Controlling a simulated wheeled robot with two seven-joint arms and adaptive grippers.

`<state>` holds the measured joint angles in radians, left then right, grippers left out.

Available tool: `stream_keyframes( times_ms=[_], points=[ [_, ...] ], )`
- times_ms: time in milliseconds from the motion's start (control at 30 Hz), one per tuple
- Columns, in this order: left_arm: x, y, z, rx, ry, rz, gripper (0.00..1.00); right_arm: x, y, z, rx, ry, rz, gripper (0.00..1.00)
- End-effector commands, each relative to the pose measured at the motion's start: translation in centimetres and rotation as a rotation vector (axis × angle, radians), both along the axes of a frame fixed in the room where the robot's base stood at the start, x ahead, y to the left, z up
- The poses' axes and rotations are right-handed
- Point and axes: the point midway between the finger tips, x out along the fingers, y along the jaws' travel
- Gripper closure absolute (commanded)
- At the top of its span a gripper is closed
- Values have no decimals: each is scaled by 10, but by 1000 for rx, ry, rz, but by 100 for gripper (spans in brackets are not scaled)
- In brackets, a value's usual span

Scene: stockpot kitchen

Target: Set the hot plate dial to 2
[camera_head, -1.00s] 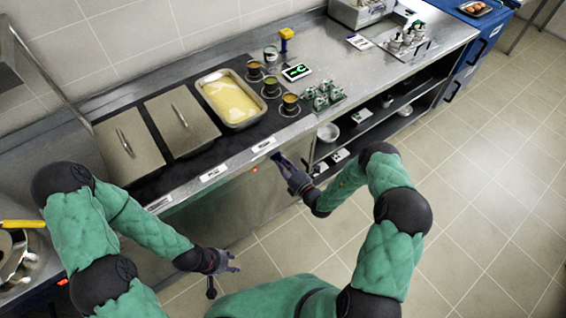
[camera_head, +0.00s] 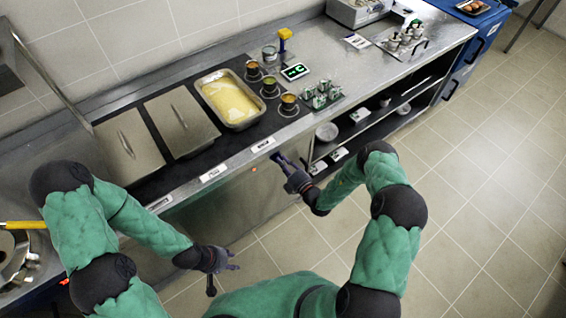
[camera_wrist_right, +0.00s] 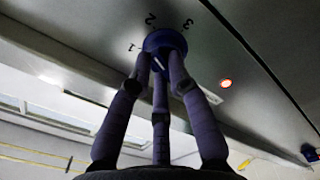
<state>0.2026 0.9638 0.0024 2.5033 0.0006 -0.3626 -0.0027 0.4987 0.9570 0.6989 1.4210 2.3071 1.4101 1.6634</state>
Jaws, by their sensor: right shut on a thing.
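The blue hot plate dial (camera_wrist_right: 165,41) is on the steel front panel in the right wrist view, with the printed marks 1, 2 and 3 around it. My right gripper (camera_wrist_right: 162,58) is shut on the dial, its fingers around the rim. A short white line shows on the dial between the fingers; I cannot tell which number it points to. In the head view my right gripper (camera_head: 281,161) is at the counter's front face and hides the dial. My left gripper (camera_head: 232,267) is open and empty, low in front of the counter, away from the panel.
An orange-red lamp (camera_wrist_right: 226,84) glows beside the dial. An open shelf (camera_head: 375,128) is right of the panel. The floor in front is clear.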

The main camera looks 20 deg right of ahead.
Motion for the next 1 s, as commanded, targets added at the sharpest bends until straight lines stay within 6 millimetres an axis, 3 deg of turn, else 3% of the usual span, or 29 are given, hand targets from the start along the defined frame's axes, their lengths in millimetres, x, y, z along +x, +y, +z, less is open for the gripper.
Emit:
stream_keyframes(
  times_ms=[333, 867, 900, 933, 1000],
  points=[
    [0, 0, 1, 0, 0, 0, 60, 0, -1, -2, 122, 47, -2, 100],
    [0, 0, 1, 0, 0, 0, 60, -1, -1, -2, 141, 54, -2, 100],
    [0, 0, 1, 0, 0, 0, 60, -1, -1, -2, 141, 55, -3, 70],
    [0, 0, 1, 0, 0, 0, 60, -1, -1, -2, 141, 54, -2, 61],
    [0, 0, 1, 0, 0, 0, 60, -1, -1, -2, 140, 54, -2, 57]
  ],
)
